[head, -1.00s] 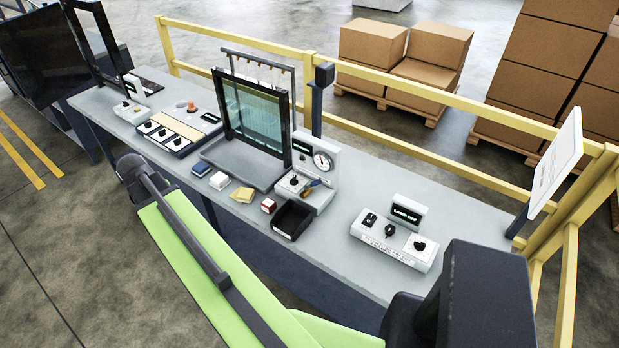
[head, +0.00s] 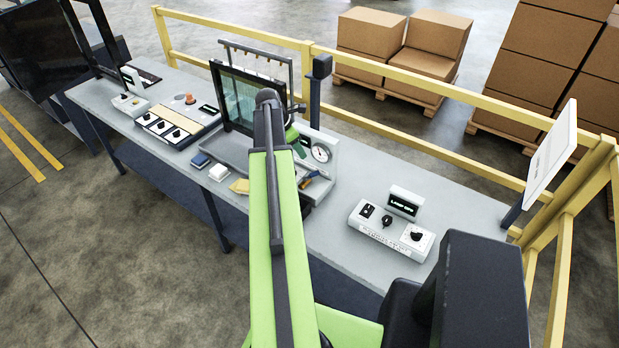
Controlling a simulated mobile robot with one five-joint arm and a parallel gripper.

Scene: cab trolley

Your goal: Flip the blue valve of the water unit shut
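The water unit (head: 322,153) is a pale grey box with a round white gauge, standing on the long grey bench just right of the glass-fronted frame. Low on its front, small blue and orange-yellow handles show; the blue valve (head: 322,173) is too small for me to read its position clearly. My green arm reaches up the middle of the head view and covers the unit's left part. The end of my arm, with my gripper (head: 300,151), is over the unit's left side, close to it. The fingers are too small and partly hidden, so their opening and any contact cannot be told.
A lamp control box (head: 390,228) with a small sign and knobs stands to the right on the bench. A switch panel (head: 178,127), blue and yellow blocks lie left. A yellow rail (head: 420,88) runs behind the bench. Bare bench lies between the water unit and lamp box.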

